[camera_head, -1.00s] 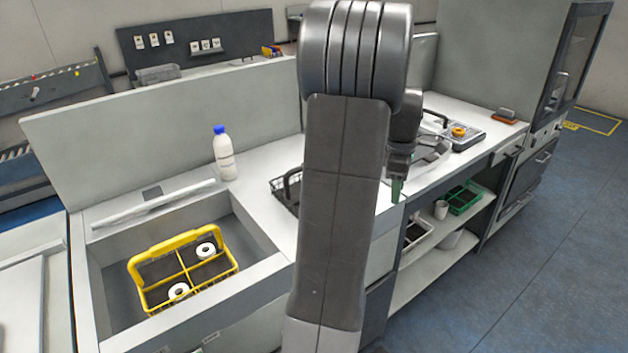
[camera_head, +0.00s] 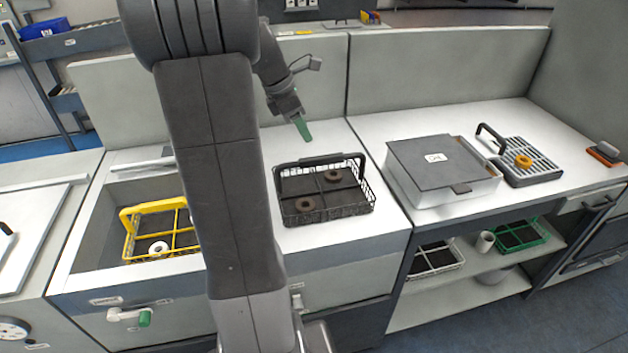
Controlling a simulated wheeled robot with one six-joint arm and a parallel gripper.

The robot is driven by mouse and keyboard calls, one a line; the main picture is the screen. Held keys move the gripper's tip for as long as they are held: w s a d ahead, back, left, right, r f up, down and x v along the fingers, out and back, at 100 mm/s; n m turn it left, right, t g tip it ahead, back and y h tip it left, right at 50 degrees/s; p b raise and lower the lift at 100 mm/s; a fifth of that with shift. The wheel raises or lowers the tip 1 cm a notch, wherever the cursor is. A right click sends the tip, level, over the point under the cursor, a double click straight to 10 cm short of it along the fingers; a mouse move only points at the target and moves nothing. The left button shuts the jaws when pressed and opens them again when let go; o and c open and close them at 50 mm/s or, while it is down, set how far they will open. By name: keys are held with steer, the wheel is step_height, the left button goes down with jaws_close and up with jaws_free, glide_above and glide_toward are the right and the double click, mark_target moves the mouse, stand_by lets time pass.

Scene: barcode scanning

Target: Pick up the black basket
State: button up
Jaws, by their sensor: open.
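The black basket (camera_head: 325,204) stands upright on the white counter, just right of my arm. It is a wire basket with a dark handle across its top and a divided inside. Two brown rings (camera_head: 305,204) lie in its compartments. My gripper (camera_head: 302,130) hangs above and behind the basket, slightly left of its middle, with green fingertips pointing down. It is open, holds nothing and is apart from the basket.
A yellow basket (camera_head: 128,222) with a white roll sits in the sink at left, partly behind my arm. A grey-lidded box (camera_head: 440,165) and a slotted tray (camera_head: 545,172) with an orange ring stand at right. Shelves below hold a green basket (camera_head: 520,237).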

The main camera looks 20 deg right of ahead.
mark_target(320, 157)
steer(key=x, duration=0.8)
steer(key=shift+f, duration=0.15)
steer(key=shift+d+p+x, duration=0.1)
steer(key=shift+p+x, duration=0.1)
steer(key=shift+x, duration=1.15)
steer(key=shift+d+p+x, duration=0.15)
steer(key=shift+x, duration=1.25)
steer(key=shift+s, duration=0.2)
steer(key=shift+r, duration=0.2)
jaws_close()
